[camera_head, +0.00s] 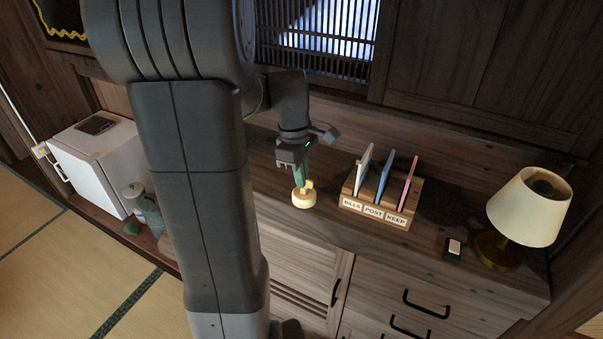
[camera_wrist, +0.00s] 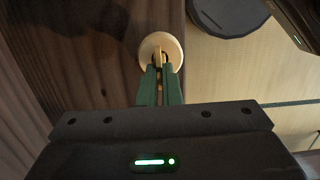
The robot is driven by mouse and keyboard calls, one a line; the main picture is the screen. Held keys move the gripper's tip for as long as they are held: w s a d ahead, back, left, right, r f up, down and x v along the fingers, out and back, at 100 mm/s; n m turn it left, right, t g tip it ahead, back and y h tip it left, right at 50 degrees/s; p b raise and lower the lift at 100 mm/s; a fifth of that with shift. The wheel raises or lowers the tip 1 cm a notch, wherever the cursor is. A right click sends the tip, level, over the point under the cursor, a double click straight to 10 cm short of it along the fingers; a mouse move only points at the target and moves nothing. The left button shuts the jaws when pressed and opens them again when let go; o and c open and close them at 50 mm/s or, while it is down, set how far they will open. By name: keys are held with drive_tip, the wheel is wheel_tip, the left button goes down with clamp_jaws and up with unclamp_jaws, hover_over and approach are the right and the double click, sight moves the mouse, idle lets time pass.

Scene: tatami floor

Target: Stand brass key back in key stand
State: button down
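The key stand (camera_head: 303,200) is a small round cream piece on the wooden cabinet top, left of the letter rack. It also shows in the wrist view (camera_wrist: 174,45) as a pale disc near the cabinet edge. The brass key (camera_head: 307,186) is a small yellow piece at the stand's top; in the wrist view the key (camera_wrist: 158,57) is seen end-on over the disc. My gripper (camera_head: 301,180) points down with its green fingers close together on either side of the key. The fingers hide part of the key, and I cannot tell how deep it sits in the stand.
A wooden letter rack (camera_head: 380,214) with several cards stands just right of the stand. A lamp (camera_head: 530,208) and a small dark box (camera_head: 453,249) are farther right. A white fridge (camera_head: 95,165) and a jar (camera_head: 146,212) are at left. The wall is close behind.

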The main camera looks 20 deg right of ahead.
drive_tip(key=shift+f, duration=0.2)
drive_tip(key=c, duration=1.5)
unclamp_jaws()
drive_tip(key=shift+c, duration=0.2)
wheel_tip(320, 180, up, 14)
drive_tip(key=w+a, duration=0.1)
drive_tip(key=shift+f, duration=0.15)
drive_tip(key=shift+w, duration=0.1)
drive_tip(key=f, duration=0.9)
drive_tip(key=s+d+f, duration=0.1)
drive_tip(key=f, duration=0.3)
drive_tip(key=shift+s+f, duration=0.1)
drive_tip(key=shift+f, duration=0.25)
drive_tip(key=shift+r, duration=0.3)
